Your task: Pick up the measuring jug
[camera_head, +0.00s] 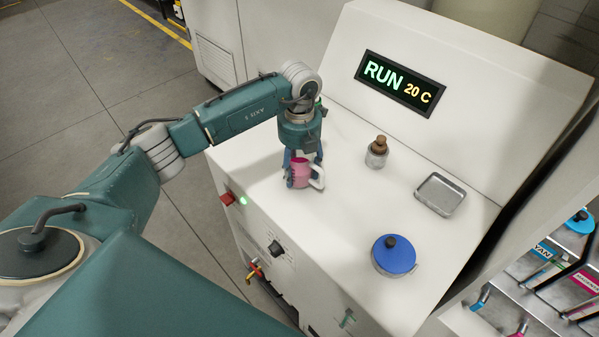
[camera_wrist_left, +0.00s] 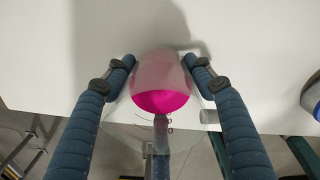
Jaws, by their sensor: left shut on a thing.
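The measuring jug (camera_head: 301,176) is a clear vessel with a white handle and bright pink contents, at the left part of the white machine top. It also shows in the left wrist view (camera_wrist_left: 162,88), seen from above with the pink liquid inside. My left gripper (camera_head: 303,171) comes down from above and is shut on the jug, a finger on each side of it. In the left wrist view its two blue fingers (camera_wrist_left: 160,70) flank the jug. I cannot tell whether the jug touches the surface. My right gripper is not in view.
On the white machine top (camera_head: 335,240) stand a small bottle with a brown stopper (camera_head: 377,152), a metal tray (camera_head: 440,194) and a blue-lidded container (camera_head: 394,255). A display (camera_head: 400,84) reads RUN 20 C. A red button (camera_head: 227,199) is on the front edge.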

